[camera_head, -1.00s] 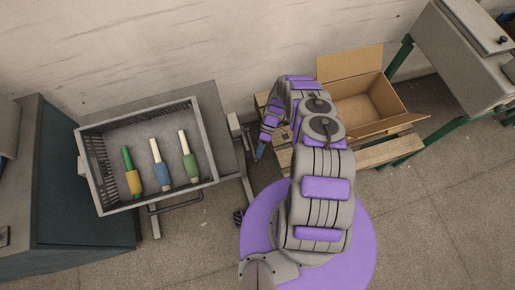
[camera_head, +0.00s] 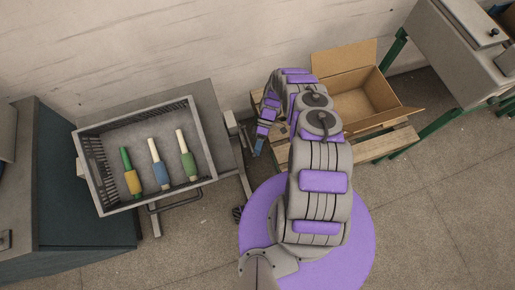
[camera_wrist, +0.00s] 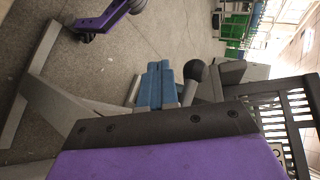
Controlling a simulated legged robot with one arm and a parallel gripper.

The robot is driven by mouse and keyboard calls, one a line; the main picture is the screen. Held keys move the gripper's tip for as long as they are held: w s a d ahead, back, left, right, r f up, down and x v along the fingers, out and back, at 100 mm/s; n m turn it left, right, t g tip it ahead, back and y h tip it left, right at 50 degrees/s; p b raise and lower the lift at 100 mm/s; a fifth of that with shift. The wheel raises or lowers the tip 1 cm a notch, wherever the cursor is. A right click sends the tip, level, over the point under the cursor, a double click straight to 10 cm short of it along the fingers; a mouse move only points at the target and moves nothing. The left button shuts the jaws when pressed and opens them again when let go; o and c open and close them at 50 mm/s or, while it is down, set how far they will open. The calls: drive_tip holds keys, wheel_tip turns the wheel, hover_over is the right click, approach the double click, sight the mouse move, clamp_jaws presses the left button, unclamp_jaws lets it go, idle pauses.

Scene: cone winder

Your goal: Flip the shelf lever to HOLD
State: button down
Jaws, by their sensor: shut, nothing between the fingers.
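In the wrist view a lever with a dark ball knob (camera_wrist: 196,71) on a short grey stem stands just right of my blue fingertips. My gripper (camera_wrist: 160,84) is shut and empty, its fingers pressed together beside the knob; I cannot tell whether they touch it. In the head view my gripper (camera_head: 259,146) points down, just right of the cart (camera_head: 212,100) that carries the crate. The lever cannot be made out clearly in the head view, and no HOLD marking is readable.
A grey crate (camera_head: 146,112) with several coloured bobbins sits on the cart. It also shows in the wrist view (camera_wrist: 292,108). Open floor lies in front.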

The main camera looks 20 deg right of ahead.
idle(0.3)
drive_tip(key=b+v, duration=0.2)
drive_tip(key=v, duration=1)
idle(0.4)
